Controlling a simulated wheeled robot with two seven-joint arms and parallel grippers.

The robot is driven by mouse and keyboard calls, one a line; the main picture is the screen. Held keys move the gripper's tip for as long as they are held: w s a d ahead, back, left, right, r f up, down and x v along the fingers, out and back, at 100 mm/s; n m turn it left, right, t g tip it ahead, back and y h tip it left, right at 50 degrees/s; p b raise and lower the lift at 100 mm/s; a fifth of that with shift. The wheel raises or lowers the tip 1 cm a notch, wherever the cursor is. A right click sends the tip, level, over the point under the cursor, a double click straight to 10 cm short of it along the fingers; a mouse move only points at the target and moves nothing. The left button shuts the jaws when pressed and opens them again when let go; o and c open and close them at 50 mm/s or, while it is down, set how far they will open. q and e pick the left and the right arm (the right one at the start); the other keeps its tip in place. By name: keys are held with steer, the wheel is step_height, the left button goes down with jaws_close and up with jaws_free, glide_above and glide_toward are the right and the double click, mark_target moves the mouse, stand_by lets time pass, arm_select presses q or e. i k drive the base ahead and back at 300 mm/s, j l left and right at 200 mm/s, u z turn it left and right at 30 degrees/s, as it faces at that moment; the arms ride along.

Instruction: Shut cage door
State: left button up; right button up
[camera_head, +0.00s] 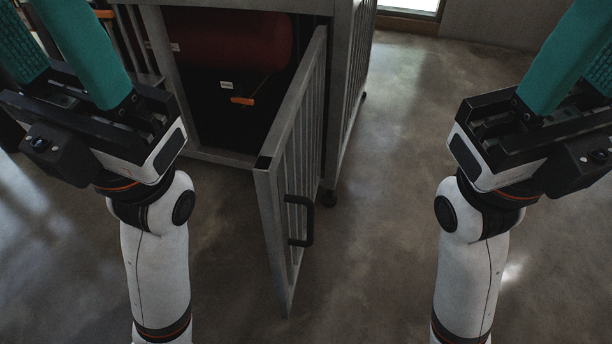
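The cage door (272,222) is a grey barred panel with a black handle (309,222) on its right face. It stands wide open, its far edge at the right side of the cage front and its free edge toward me. The grey cage (343,100) stands at the top middle, with its front opening left of the door. My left gripper (42,35), with teal fingers, is raised at the upper left, apart from the door. My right gripper (596,52) is raised at the upper right, also clear of the door. Both look open and empty; their fingertips run out of the picture.
Inside the cage are a dark red tank (235,38) and an orange lever (242,101) with small white labels. The concrete floor (400,170) is clear to the right of the door. A bright opening (408,5) shows in the wall at the top.

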mark_target(297, 125)
steer(key=k+l+u, duration=0.1)
steer(key=k+l, duration=0.2)
steer(key=l, duration=0.2)
steer(key=k+l+u, duration=0.1)
steer(key=k+l, duration=0.25)
steer(key=l, duration=0.15)
